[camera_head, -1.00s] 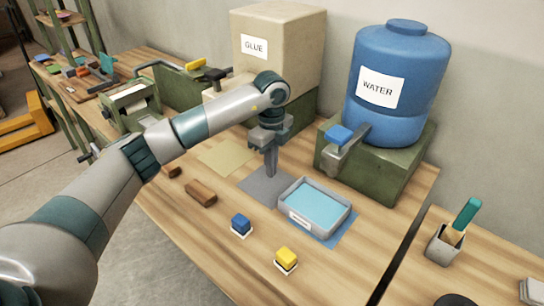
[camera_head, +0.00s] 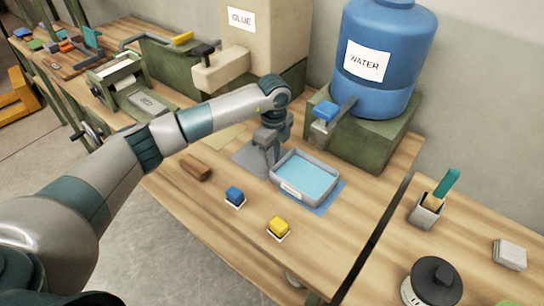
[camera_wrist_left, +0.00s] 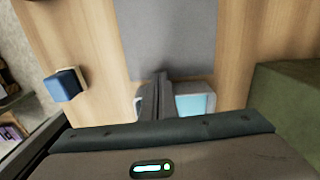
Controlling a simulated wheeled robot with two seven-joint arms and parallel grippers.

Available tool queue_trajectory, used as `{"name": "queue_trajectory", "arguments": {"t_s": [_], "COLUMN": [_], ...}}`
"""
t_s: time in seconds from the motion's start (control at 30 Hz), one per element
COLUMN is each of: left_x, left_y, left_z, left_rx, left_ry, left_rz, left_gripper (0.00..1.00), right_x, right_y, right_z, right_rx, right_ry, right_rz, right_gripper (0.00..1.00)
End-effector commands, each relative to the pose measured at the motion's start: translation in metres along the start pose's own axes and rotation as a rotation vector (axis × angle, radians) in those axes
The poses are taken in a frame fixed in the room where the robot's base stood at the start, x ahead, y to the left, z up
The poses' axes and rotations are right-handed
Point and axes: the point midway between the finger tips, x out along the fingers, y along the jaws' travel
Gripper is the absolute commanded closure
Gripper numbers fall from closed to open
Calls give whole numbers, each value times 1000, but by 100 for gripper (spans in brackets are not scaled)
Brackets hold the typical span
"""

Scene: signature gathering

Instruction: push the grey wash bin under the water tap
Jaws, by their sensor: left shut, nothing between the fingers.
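The grey wash bin (camera_head: 312,199) is a shallow tray with a light blue inside and a white label on its front. It sits partly on a blue mat (camera_head: 333,198). The water tap (camera_head: 322,124), with a blue handle, juts from the blue water tank (camera_head: 385,62) behind the bin. My left gripper (camera_head: 272,162) points down at the bin's left back end, its fingers shut and empty; I cannot tell whether they touch the bin. In the wrist view, the shut fingers (camera_wrist_left: 160,78) partly hide the bin (camera_wrist_left: 212,88). My right gripper is out of view.
A grey mat (camera_head: 247,158) lies left of the bin. The green tank stand (camera_head: 370,145) is behind. A table gap (camera_head: 378,230) runs at right.

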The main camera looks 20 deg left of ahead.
Motion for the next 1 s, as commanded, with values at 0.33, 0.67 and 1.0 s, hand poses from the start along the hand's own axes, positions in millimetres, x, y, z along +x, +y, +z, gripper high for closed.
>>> {"name": "queue_trajectory", "arguments": {"t_s": [0.33, 0.67, 1.0], "left_x": [0, 0, 2], "left_y": [0, 0, -3], "left_z": [-33, -36, -15], "left_rx": [4, 1, -2], "left_ry": [1, 0, 0], "left_rz": [-1, 0, 0], "left_gripper": [100, 100, 100], "right_x": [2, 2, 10], "right_y": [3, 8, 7], "right_z": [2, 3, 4], "right_rx": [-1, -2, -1], "right_ry": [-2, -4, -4], "right_rz": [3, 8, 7], "right_gripper": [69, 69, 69]}}
